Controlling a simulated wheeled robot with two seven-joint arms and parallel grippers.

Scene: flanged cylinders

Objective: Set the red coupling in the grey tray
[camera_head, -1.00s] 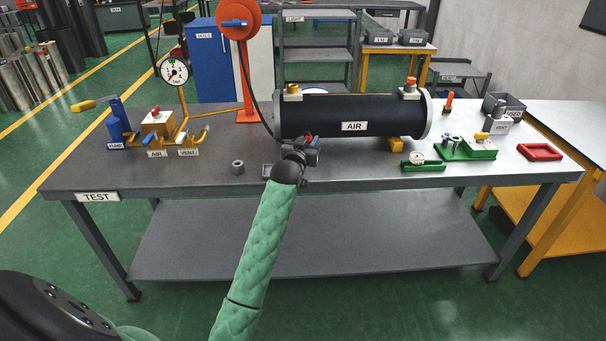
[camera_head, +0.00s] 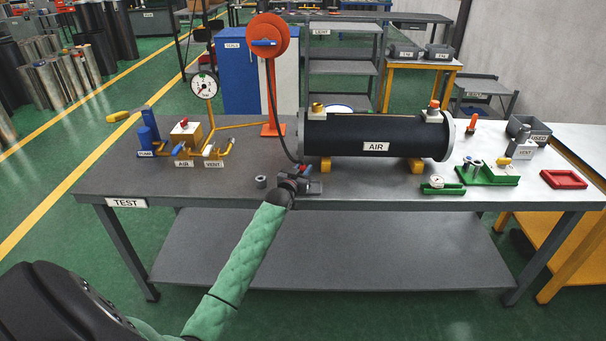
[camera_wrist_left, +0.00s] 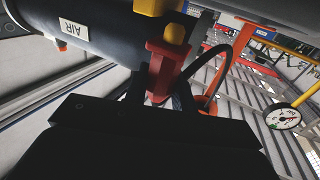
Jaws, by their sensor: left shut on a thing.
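My left gripper (camera_head: 299,177) is over the front of the bench, just right of a small grey ring. It is shut on the red coupling (camera_wrist_left: 160,72), which sits between the two dark fingers in the wrist view. In the head view a bit of the coupling (camera_head: 308,169) shows past the fingers. I cannot tell whether the coupling touches the tray. My right gripper is not in view.
The black AIR cylinder (camera_head: 378,134) lies behind and right of the gripper on yellow supports. The grey ring (camera_head: 261,181) stands to the left. A gauge (camera_head: 204,86) and valves are further left. Green fixtures (camera_head: 487,174) and a red tray (camera_head: 563,179) are at right.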

